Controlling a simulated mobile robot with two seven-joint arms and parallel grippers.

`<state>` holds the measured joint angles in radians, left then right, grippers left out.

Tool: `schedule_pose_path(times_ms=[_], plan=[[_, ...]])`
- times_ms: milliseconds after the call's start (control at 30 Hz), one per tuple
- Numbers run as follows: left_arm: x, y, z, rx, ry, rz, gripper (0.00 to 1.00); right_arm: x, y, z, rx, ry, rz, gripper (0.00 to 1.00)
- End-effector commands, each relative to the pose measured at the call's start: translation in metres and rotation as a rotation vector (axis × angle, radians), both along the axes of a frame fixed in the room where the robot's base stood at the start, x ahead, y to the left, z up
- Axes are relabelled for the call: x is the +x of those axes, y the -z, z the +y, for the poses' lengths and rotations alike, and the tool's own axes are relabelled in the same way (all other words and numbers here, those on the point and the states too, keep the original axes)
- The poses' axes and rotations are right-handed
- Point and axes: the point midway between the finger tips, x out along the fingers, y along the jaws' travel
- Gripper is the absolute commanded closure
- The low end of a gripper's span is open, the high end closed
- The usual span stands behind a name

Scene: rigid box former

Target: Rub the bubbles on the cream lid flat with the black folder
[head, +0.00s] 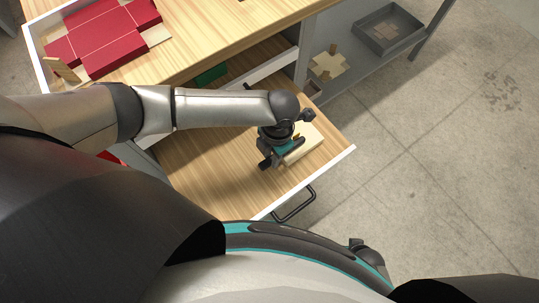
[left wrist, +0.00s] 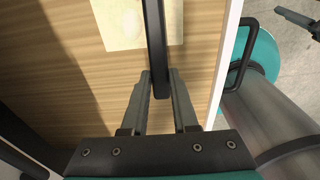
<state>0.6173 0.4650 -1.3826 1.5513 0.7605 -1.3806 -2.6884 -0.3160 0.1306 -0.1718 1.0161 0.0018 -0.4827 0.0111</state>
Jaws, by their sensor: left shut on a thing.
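The cream lid (head: 303,146) lies on the wooden surface of the pulled-out drawer (head: 213,185). It also shows at the top of the left wrist view (left wrist: 122,25); no bubbles can be made out. My left gripper (head: 281,152) is over the lid's left side. In the left wrist view its fingers (left wrist: 160,82) are shut on the black folder (left wrist: 156,40), a narrow dark bar. The folder reaches over the lid; I cannot tell whether it touches. Part of what looks like my right gripper (left wrist: 298,22) shows at that view's top right corner, its jaws unclear.
The drawer has a white front edge (head: 310,182) and a black handle (head: 294,207). A red box blank (head: 105,36) lies in a white-edged tray at upper left. A green thing (head: 210,75) is under the tabletop. A grey shelf (head: 350,87) holds a cream blank (head: 327,65) and a grey tray (head: 419,43).

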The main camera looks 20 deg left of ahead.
Motion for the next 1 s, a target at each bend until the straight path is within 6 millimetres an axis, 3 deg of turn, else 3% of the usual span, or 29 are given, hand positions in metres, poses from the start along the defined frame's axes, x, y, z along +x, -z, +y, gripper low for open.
schedule_pose_path(times_ms=[1000], plan=[[0.01,0.0004,-0.0082,0.001,0.001,0.002,1.0,0.0,0.0035,0.0001,0.0,0.0,0.0,0.5]])
